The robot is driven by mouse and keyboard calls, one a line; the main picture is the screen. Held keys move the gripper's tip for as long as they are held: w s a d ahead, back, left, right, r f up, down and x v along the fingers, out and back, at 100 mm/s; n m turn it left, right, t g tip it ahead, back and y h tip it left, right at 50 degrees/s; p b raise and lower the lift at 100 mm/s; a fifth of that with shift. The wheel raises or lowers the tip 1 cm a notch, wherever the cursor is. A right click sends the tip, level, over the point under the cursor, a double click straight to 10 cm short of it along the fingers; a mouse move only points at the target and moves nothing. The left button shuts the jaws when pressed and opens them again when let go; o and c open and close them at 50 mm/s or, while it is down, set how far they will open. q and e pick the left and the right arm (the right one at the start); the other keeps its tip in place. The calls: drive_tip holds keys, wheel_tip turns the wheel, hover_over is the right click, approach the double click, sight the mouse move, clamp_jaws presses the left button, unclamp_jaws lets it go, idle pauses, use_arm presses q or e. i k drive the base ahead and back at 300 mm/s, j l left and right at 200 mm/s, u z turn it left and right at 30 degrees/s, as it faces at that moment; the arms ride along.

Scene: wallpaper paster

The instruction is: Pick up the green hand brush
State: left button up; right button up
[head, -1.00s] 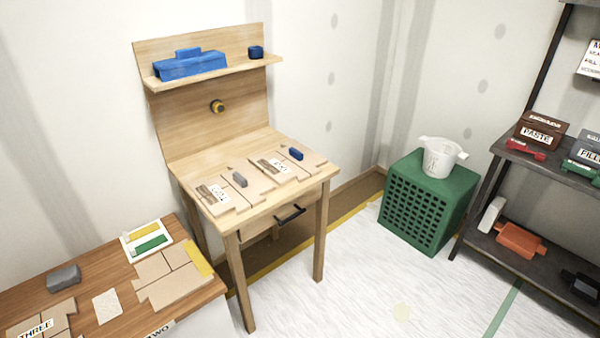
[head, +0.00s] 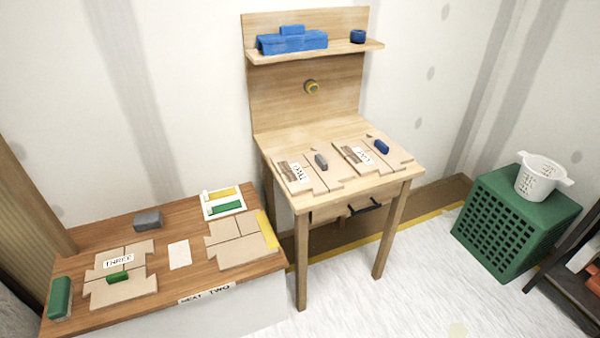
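Several green things lie on the low brown table, and I cannot tell for sure which is the hand brush. A green block-like item (head: 60,298) lies at the table's left front corner. A smaller green piece with a raised part (head: 118,278) lies on the tan board labelled THREE (head: 140,283). A white card (head: 209,213) at the table's back right bears a green strip and a yellow strip. Neither of my grippers is in view.
The low table (head: 185,308) also holds a grey block (head: 147,220), a pale sheet (head: 180,254) and another tan board (head: 235,247). A wooden desk (head: 300,139) with boards stands beside it. Pale floor lies in front.

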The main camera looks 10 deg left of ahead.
sight(59, 306)
drive_tip(key=u, duration=2.05)
drive_tip(key=i+j, duration=0.15)
